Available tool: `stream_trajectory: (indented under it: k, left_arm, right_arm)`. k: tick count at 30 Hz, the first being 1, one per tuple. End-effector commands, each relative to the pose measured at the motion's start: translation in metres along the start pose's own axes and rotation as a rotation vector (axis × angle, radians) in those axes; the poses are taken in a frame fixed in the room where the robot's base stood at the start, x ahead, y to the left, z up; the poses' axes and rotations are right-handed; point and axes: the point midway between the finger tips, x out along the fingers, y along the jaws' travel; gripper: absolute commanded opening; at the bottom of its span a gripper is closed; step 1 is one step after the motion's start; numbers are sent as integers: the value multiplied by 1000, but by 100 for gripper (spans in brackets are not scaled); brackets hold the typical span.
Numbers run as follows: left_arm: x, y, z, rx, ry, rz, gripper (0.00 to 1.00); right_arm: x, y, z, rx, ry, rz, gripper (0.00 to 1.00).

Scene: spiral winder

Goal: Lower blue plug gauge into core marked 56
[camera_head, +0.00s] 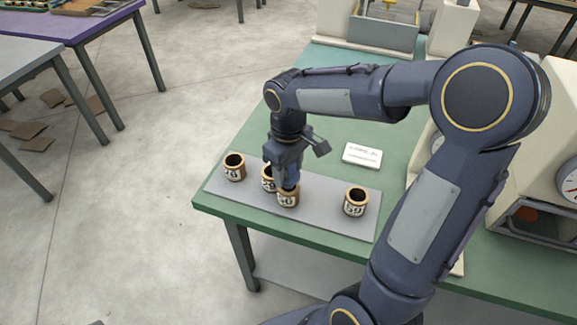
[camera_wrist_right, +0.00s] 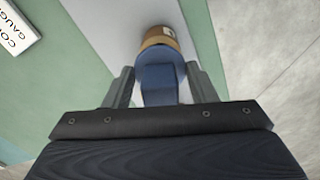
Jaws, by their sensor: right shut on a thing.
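My right gripper (camera_head: 287,174) points down and is shut on the blue plug gauge (camera_wrist_right: 160,78). In the head view, a little of the gauge's blue shows between the fingers, right above a brown core (camera_head: 288,199) at the front of the grey mat. In the wrist view, that core (camera_wrist_right: 158,37) lines up with the gauge's far end. I cannot tell whether the gauge is inside its mouth or just above. Other cores stand upright at the left (camera_head: 234,168), close behind the gripper (camera_head: 268,182) and at the right (camera_head: 355,203). Their printed numbers are too small to read surely. My left gripper is not in view.
The grey mat (camera_head: 325,218) lies on a green table (camera_head: 228,207). A white card with print (camera_head: 362,155) lies behind the mat. A cream machine with a dial (camera_head: 565,180) stands at the right. Bare mat lies between the front and right cores.

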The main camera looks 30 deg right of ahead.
Motion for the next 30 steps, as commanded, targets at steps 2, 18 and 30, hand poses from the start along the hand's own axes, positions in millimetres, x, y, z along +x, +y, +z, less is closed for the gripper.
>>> stream_trajectory:
  k: [2,18,30]
  left_arm:
    - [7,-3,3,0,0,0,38]
    - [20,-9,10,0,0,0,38]
    - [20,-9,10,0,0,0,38]
  right_arm:
    - [9,0,0,0,0,0,28]
    - [31,0,0,0,0,0,28]
    - [31,0,0,0,0,0,77]
